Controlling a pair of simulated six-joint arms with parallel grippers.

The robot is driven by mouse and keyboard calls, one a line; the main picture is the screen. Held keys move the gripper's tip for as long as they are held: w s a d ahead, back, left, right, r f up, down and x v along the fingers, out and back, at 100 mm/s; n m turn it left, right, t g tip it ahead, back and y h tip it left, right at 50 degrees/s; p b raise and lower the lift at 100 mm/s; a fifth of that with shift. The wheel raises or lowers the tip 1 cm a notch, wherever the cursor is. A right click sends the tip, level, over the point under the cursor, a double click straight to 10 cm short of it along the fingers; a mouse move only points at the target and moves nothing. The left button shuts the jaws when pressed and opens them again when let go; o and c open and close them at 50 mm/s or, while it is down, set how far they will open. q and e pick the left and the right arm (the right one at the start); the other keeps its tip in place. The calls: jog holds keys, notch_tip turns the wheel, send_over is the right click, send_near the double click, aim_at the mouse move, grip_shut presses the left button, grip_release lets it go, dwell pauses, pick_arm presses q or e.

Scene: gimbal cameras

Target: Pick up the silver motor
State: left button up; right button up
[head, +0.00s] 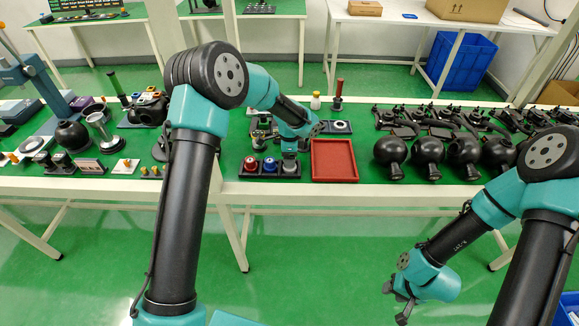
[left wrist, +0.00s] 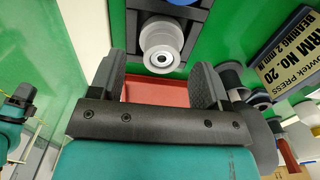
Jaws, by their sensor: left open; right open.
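The silver motor (left wrist: 161,42) shows in the left wrist view, end-on, in a black holder (left wrist: 196,16). My left gripper (left wrist: 158,82) is open, with one finger on each side of the view and the motor just beyond the fingertips, roughly centred between them. In the head view, my left gripper (head: 289,152) is over the right end of the black holder (head: 268,176) and mostly hides the silver motor there. My right gripper (head: 401,296) is open and empty, low in front of the bench, far from the motor.
A red motor (head: 251,164) and a blue motor (head: 269,165) stand left of the silver one in the holder. A red tray (head: 334,178) lies just to the right with a bare floor. Black gimbal cameras (head: 427,153) crowd the bench's right side. A labelled box (left wrist: 289,55) shows in the wrist view.

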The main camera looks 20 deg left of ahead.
pick_arm(q)
notch_tip(320, 180, down, 3)
jog(key=shift+w+f, duration=0.1)
jog(key=shift+f, duration=0.05)
dwell(0.4)
jog(key=c, duration=1.1)
jog(key=shift+r, duration=1.9)
jog(key=s+d, duration=0.1)
jog(key=s, duration=0.4)
jog(key=s+d+r, duration=0.1)
jog(key=s+d, duration=0.1)
jog(key=s, duration=0.3)
jog(key=s+d, duration=0.1)
jog(key=s, duration=0.4)
jog(key=shift+s+d+r, duration=0.15)
jog(key=shift+s+d, duration=0.05)
